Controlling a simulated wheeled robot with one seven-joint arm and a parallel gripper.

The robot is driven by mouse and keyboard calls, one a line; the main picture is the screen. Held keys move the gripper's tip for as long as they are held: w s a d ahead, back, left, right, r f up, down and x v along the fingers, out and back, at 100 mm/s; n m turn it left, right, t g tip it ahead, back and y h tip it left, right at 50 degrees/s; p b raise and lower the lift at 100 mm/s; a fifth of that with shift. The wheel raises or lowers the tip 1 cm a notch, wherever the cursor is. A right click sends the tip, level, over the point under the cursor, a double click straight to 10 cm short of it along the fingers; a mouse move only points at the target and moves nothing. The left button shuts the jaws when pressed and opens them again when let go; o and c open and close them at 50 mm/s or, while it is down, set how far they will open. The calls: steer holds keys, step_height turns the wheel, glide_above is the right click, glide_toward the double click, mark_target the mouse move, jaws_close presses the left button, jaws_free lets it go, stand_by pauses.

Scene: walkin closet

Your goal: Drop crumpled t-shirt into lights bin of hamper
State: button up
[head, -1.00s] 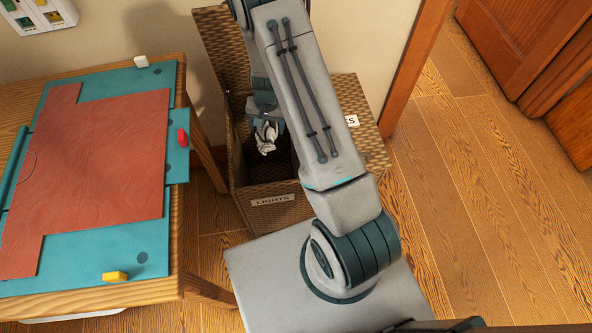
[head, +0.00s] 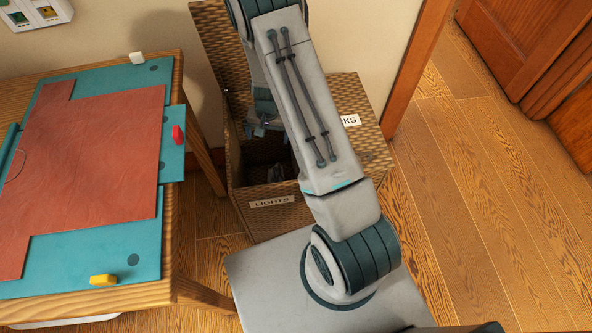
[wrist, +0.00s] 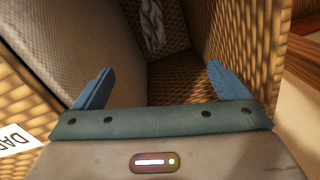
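The wicker hamper (head: 275,222) stands against the wall with its lid up. Its near compartment has a "LIGHTS" label (head: 271,201) on the front. The crumpled t-shirt (wrist: 152,25), pale with grey shading, lies low inside that compartment, apart from my gripper. In the head view it is only a dim shape (head: 276,172) in the shadow. My gripper (wrist: 160,85) is open with nothing between its two blue fingers, over the bin opening. In the head view my gripper (head: 264,124) is partly hidden by my arm.
A second label (head: 350,120), ending in "KS", is on the hamper's right part, partly behind my arm. At left is a wooden table (head: 172,215) with a teal mat (head: 85,255), a red sheet (head: 90,160) and small coloured pieces. The wood floor at right is clear.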

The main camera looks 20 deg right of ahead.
step_height(320, 180, up, 14)
steer(key=p, duration=0.2)
steer(key=shift+s+d, duration=0.25)
steer(key=shift+d, duration=0.2)
